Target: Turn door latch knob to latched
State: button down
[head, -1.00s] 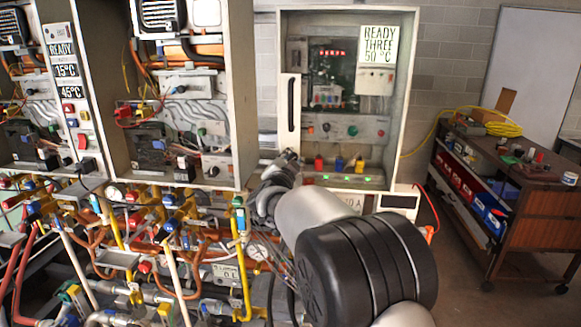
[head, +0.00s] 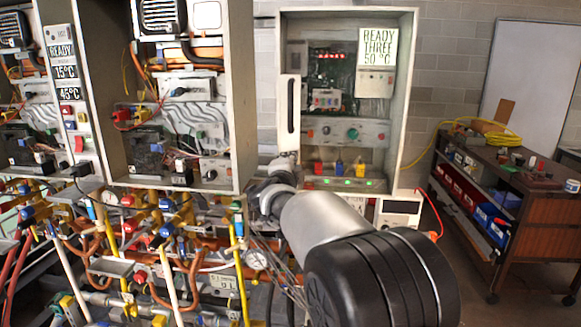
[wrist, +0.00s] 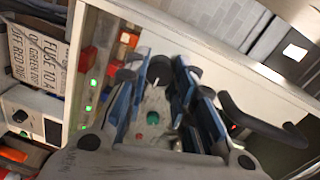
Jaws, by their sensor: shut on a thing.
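In the wrist view the dark round door latch knob (wrist: 160,69), with a pale pointer mark, sits between the blue-padded fingers of my gripper (wrist: 158,82). My gripper is shut on it. The exact angle of the knob is hard to read, as the fingers partly cover it. In the head view my gripper (head: 284,163) reaches the lower left corner of the right-hand heater cabinet (head: 410,90), and it hides the knob there. A pale door panel (head: 288,140) with a long black handle (head: 290,105) stands just above the gripper.
The black handle also crosses the right of the wrist view (wrist: 262,122). Pipes and valves (head: 150,235) crowd the left below the other heaters. A brown cart (head: 520,205) stands right, with open floor before it.

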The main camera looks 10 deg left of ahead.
dwell(0.4)
jog(key=c, duration=1.3)
grip_release()
jog(key=s, duration=1.2)
jog(key=shift+a+r, duration=0.2)
jog(key=shift+r, duration=0.1)
